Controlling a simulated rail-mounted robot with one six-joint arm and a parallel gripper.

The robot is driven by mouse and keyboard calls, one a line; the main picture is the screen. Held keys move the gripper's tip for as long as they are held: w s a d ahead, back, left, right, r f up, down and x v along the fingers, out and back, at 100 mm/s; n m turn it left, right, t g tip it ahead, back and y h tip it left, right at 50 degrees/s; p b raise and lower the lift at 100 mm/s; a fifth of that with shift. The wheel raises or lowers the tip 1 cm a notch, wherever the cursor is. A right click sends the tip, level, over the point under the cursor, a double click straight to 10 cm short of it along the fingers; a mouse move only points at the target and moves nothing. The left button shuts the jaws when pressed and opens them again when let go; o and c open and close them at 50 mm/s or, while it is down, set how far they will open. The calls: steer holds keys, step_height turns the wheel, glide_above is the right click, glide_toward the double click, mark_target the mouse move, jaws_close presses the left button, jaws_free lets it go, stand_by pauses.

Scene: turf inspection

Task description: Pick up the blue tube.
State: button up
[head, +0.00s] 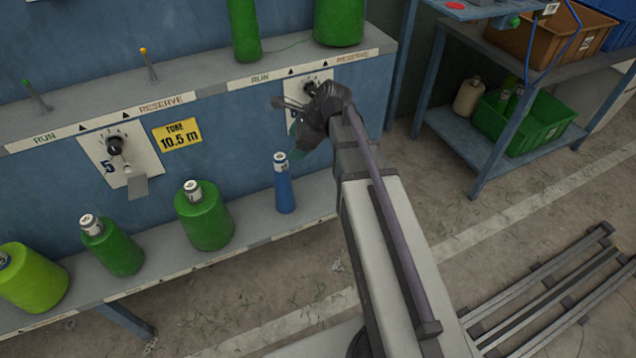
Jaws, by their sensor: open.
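The blue tube (285,190) stands upright on the lower shelf (255,222) of the blue machine frame. It is slim, with a pale grey top, and stands to the right of the green cones. My gripper (292,114) is above the tube, close to the front of the machine. It is open, and I see nothing held in it. The gripper is small and dark here, and my arm hides part of it. A gap shows between the gripper and the top of the tube.
On the same shelf stand a green cone (205,217), another green cone (112,247) and a lime cone (30,278). A control panel (122,157) and a yellow sign (177,135) are on the machine front. A side rack holds a green crate (545,122). Metal rails (550,290) lie at lower right.

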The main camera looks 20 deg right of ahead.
mark_target(282, 156)
steer(key=f+m+b, duration=0.1)
steer(key=w+a+f+b, duration=0.1)
steer(key=f+b, duration=0.1)
steer(key=a+f+m+b, duration=0.1)
steer(key=shift+w+a+f+m+b, duration=0.25)
steer(key=shift+w+f+m+b, duration=0.05)
steer(key=shift+b, duration=0.1)
steer(key=shift+w+a+f, duration=0.15)
steer(key=shift+a+f, duration=0.05)
steer(key=shift+a, duration=0.05)
steer(key=shift+r, duration=0.15)
steer(key=b+x, duration=0.4)
steer(key=x, duration=0.1)
steer(key=shift+w+b, duration=0.15)
steer(key=shift+b, duration=0.2)
steer(key=shift+r, duration=0.1)
steer(key=c, duration=1.3)
